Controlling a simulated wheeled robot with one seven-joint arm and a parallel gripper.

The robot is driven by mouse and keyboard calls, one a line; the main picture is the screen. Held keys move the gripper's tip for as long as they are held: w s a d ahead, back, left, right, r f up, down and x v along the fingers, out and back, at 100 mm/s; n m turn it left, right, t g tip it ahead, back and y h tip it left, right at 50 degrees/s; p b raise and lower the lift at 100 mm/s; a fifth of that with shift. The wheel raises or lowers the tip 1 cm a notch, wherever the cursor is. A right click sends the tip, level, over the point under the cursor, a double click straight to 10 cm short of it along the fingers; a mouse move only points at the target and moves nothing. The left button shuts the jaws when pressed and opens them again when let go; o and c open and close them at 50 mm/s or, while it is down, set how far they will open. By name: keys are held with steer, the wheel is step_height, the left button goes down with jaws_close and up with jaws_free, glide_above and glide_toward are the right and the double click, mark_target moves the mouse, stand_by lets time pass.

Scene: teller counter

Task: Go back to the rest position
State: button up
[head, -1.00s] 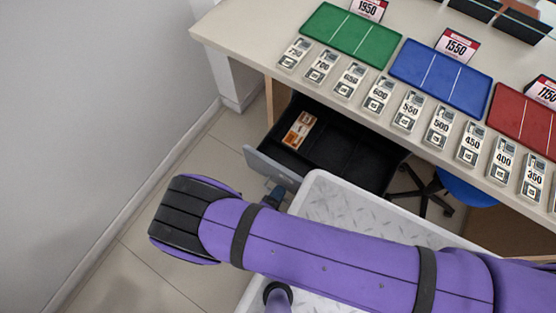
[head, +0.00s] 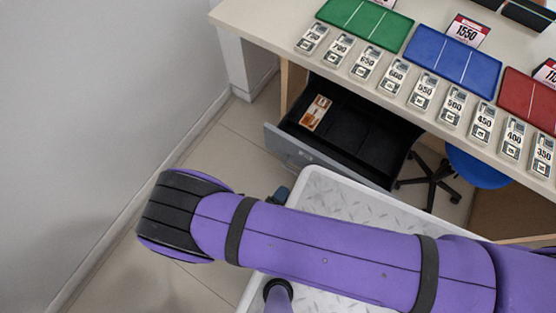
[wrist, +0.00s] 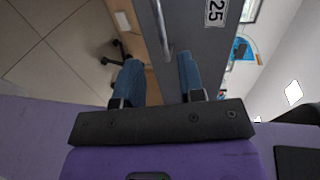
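My gripper shows in the wrist view (wrist: 160,82) with its two blue fingers spread apart and nothing between them. A metal bar handle (wrist: 162,30) on a grey drawer front lies ahead of the fingers, apart from them. In the head view my purple arm stretches across the lower part, and a bit of the gripper (head: 279,196) shows past it near the drawer front. The drawer (head: 335,160) under the counter stands open. An orange-and-white bundle (head: 316,113) lies in its left part.
The counter (head: 262,22) carries green (head: 365,24), blue (head: 452,72) and red (head: 530,100) trays and a row of numbered packs. A blue stool (head: 478,168) stands under it. A white-rimmed tray (head: 350,203) is below my arm. A wall (head: 80,110) bounds the left; floor is free beside it.

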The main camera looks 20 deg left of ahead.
steer(key=shift+s+r, duration=0.1)
steer(key=shift+s, duration=0.4)
steer(key=shift+a, duration=0.1)
